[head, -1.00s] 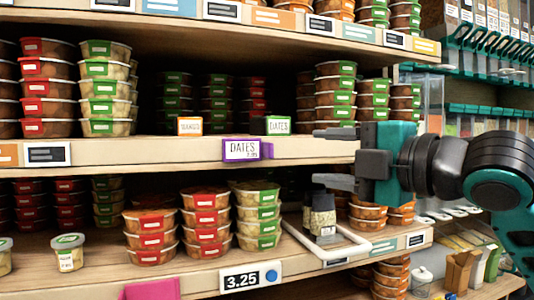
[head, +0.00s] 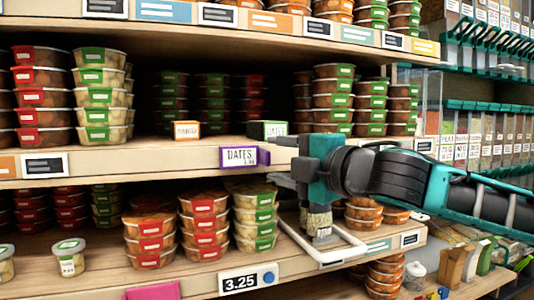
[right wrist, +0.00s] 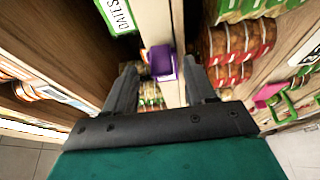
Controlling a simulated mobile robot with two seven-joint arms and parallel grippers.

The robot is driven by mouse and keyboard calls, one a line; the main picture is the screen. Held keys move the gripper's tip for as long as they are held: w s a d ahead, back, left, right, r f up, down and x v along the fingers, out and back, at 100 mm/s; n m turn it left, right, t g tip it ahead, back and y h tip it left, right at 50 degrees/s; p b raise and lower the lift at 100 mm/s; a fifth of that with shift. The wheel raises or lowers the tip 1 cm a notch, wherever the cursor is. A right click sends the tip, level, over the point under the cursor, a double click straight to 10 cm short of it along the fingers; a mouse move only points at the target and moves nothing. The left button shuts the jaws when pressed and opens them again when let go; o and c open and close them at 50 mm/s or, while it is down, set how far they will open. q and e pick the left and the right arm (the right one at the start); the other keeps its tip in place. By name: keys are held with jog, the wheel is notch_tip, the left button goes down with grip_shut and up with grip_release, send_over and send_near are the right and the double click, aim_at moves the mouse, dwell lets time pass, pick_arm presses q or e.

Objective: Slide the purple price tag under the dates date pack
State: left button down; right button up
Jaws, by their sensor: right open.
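The purple price tag (head: 240,157), marked DATES, sits on the front edge of the middle shelf. The dates pack (head: 268,129), a small white box with green sides, stands on that shelf just behind and right of the tag. My right gripper (head: 279,160) is open and empty, just right of the tag, with one finger above the shelf edge level and one below. In the right wrist view the purple tag (right wrist: 162,66) shows between the open fingertips, and the dates pack (right wrist: 117,14) is at the upper left. Contact with the tag cannot be told. My left gripper is not in view.
An orange mango pack (head: 187,130) stands left of the dates pack. Stacked tubs (head: 100,95) fill both shelves.

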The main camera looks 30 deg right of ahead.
aim_at(267, 166)
jog(key=shift+w+a+b, duration=0.2)
jog(key=shift+w+a, duration=0.05)
jog(key=shift+w, duration=0.6)
jog(key=shift+w+a+b, duration=0.15)
jog(key=shift+w+a, duration=0.05)
jog(key=shift+w, duration=0.65)
grip_shut()
